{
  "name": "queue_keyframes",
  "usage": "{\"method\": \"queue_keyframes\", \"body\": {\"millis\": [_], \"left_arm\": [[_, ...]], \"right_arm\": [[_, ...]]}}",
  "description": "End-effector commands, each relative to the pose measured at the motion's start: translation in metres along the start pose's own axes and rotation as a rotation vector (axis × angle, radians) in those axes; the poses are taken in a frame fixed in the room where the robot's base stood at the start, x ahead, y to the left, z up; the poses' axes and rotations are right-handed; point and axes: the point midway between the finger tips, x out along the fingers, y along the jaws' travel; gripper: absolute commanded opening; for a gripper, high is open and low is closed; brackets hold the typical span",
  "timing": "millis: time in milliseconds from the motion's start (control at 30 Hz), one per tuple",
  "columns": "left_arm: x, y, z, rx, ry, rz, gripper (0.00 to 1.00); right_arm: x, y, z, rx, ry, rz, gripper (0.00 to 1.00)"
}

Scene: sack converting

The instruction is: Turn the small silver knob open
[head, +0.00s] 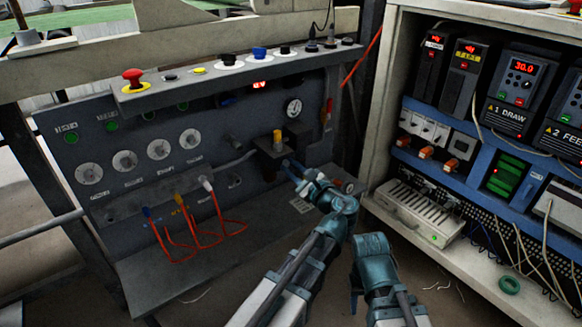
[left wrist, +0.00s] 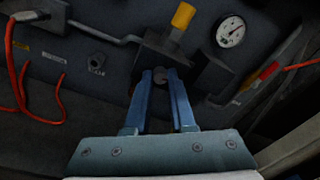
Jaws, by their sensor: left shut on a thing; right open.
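The small silver knob (left wrist: 159,76) shows as a dull grey round end between my left fingertips, below a dark block with a yellow-topped fitting (left wrist: 182,16). My left gripper (left wrist: 163,78) is shut on it, one blue finger on each side. In the head view my left gripper (head: 288,166) reaches the front of the same dark block (head: 272,158) on the grey panel, and its fingers hide the knob. How far the knob is turned cannot be told. My right gripper (head: 354,292) is low in the head view, away from the panel, open with nothing visible in it.
A round gauge (head: 293,107) and a red-handled part (head: 327,112) sit right of the block. Orange-red cables (head: 200,232) loop at the panel's lower left. A ledge with a red mushroom button (head: 133,77) overhangs. An open electrical cabinet (head: 382,120) stands at the right.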

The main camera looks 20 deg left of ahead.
Motion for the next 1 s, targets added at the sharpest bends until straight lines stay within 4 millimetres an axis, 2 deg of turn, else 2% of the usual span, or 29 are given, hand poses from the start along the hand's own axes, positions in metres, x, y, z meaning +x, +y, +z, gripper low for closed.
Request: {"method": "queue_keyframes", "body": {"millis": [600, 1000], "left_arm": [[-0.0003, -0.0015, -0.0007, 0.57, 0.023, 0.029, 0.0], [-0.0004, -0.0016, -0.0009, 0.825, 0.031, 0.042, 0.0]], "right_arm": [[-0.0065, 0.0007, 0.0003, 0.0, 0.0, 0.0, 0.5], [-0.0078, 0.0008, 0.0004, 0.0, 0.0, 0.0, 0.5]]}}
